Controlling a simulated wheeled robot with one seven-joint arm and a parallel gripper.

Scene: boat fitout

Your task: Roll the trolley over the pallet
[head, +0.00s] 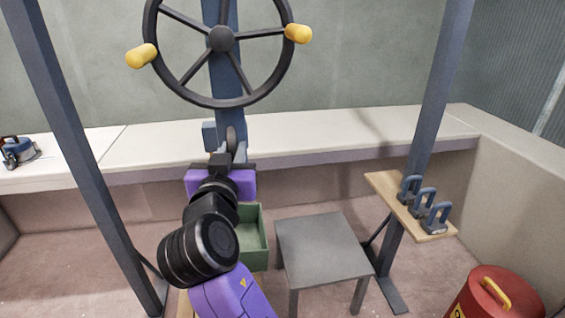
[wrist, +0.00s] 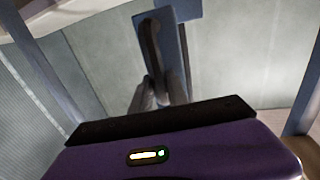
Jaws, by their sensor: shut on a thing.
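My gripper (head: 231,150) is raised at the foot of a blue upright (head: 238,118), below a large dark handwheel (head: 220,38) with yellow knobs. In the wrist view my gripper (wrist: 160,92) is shut on a dark upright handle (wrist: 151,45) fixed to a blue plate (wrist: 176,50). The handle's lower part is hidden between the fingers. I cannot tell whether this blue upright is part of the trolley; its top is out of view. A strip of pale wood (head: 183,303) shows low beside my arm, perhaps the pallet, mostly hidden.
A green open crate (head: 254,232) stands behind my arm, beside a grey table (head: 322,248). Blue frame posts rise left (head: 75,150) and right (head: 430,120). A wooden shelf (head: 385,190) holds blue shackles (head: 423,202). A red drum (head: 492,296) stands at lower right.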

